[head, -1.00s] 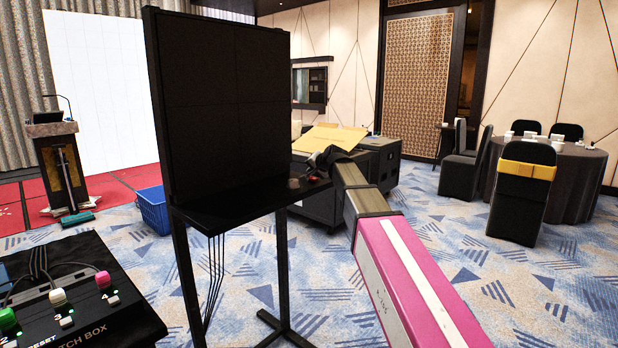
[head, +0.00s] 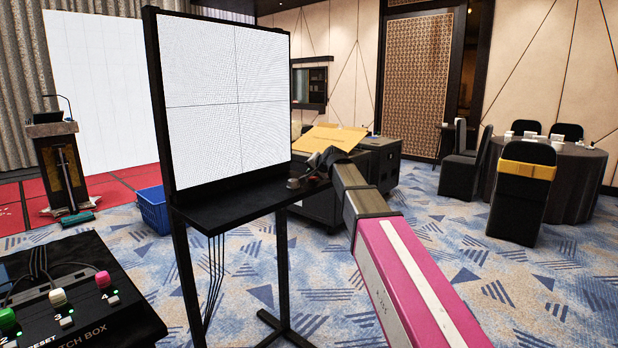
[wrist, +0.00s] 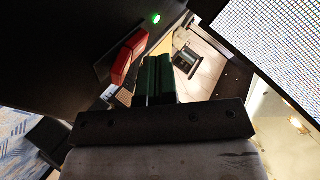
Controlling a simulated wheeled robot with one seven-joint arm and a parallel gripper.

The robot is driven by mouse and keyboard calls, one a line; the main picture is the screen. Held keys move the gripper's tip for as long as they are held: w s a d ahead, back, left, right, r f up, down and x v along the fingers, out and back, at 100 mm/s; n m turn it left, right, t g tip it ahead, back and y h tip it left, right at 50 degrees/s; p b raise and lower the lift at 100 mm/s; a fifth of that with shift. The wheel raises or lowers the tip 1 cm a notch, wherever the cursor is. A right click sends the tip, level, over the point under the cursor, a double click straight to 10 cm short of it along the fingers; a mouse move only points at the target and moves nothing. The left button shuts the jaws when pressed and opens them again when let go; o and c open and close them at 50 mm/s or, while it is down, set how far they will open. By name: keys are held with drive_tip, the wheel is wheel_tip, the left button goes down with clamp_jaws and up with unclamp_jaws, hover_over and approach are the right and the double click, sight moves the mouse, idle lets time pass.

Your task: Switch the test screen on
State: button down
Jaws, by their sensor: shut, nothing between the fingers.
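The test screen (head: 228,98) stands upright in a black frame and is lit white with a fine grid of dark lines. Its lit face also shows at the upper right of the wrist view (wrist: 285,45). A red switch (wrist: 127,56) sits on the dark shelf below the screen, with a small green light (wrist: 156,18) glowing near it. My gripper (wrist: 156,62) is shut and empty, its dark green fingertips close beside the red switch. I cannot tell whether they touch it. In the head view my gripper (head: 308,175) is small and dark at the shelf's right end.
A patch box (head: 70,300) with coloured plugs is at the lower left. A blue basket (head: 153,209) and a lectern (head: 62,165) stand behind the screen's left side. Dark cases (head: 378,160) stand behind my arm. Carpet to the right is open up to the chairs and round table (head: 580,170).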

drive_tip(key=shift+s+d+r, duration=0.1)
drive_tip(key=shift+d+r, duration=0.1)
drive_tip(key=shift+r, duration=0.5)
drive_tip(key=shift+s+d+r, duration=0.15)
drive_tip(key=shift+d+r, duration=0.05)
drive_tip(key=shift+r, duration=0.6)
drive_tip(key=shift+s+d+r, duration=0.2)
drive_tip(key=shift+d+r, duration=0.05)
drive_tip(key=shift+r, duration=0.55)
drive_tip(key=shift+s+d+r, duration=0.15)
drive_tip(key=shift+d+r, duration=0.05)
drive_tip(key=shift+r, duration=0.6)
